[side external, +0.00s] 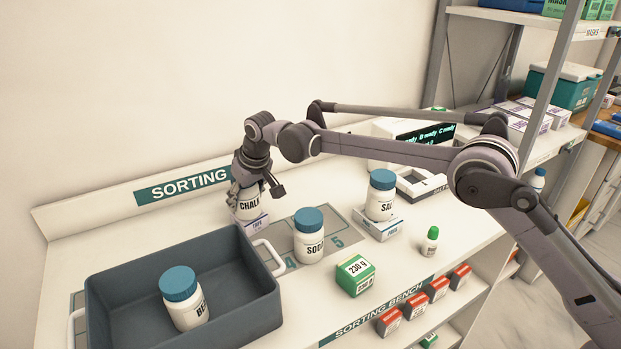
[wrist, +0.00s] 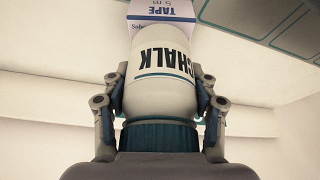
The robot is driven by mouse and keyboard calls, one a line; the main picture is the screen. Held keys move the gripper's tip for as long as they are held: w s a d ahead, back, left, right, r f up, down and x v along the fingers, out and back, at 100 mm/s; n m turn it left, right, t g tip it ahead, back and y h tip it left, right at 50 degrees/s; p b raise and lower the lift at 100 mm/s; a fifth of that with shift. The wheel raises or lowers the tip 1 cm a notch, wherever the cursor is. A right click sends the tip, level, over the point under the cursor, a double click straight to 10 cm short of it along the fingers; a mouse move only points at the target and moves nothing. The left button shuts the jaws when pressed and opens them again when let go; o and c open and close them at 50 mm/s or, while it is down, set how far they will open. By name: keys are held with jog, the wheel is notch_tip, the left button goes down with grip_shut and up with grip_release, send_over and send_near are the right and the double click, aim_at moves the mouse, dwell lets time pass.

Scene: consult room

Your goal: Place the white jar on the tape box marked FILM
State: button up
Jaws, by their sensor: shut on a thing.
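My gripper (side external: 247,188) is shut on a white jar (side external: 249,207) marked CHALK with a teal lid. In the wrist view its fingers (wrist: 160,95) clasp both sides of the jar (wrist: 155,65). A small white and purple box (side external: 257,224) is directly under the jar's base; in the wrist view this box (wrist: 163,12) reads TAPE 5 m. The jar looks upright, at or just above the box top; I cannot tell if they touch. A second box (side external: 378,226), label too small to read surely, carries a jar (side external: 381,200) marked SALT. I cannot read FILM on either box.
A jar marked SODA (side external: 309,247) stands on the grey numbered mat (side external: 345,254). A grey tray (side external: 240,316) holds another jar (side external: 183,310). A green box marked 230 g (side external: 355,276) and a small green-capped bottle (side external: 430,240) stand to the right.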

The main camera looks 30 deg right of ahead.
jog(key=o, duration=1.3)
jog(key=shift+f, duration=0.15)
jog(key=v, duration=1.2)
jog(key=s+d+r, duration=0.5)
jog(key=d, duration=0.3)
jog(key=s+d+m+t, duration=0.1)
jog(key=s+d+m, duration=0.1)
jog(key=s+d, duration=0.7)
jog(key=s+d+f+t, duration=0.1)
jog(key=s+d+f, duration=0.3)
jog(key=s, duration=0.5)
jog(key=s+d+f+m+h, duration=0.1)
jog(key=s+d+f, duration=0.3)
jog(key=s, duration=0.6)
jog(key=shift+s+f+t, duration=0.25)
jog(key=shift+f+t, duration=0.15)
jog(key=shift+f, duration=0.6)
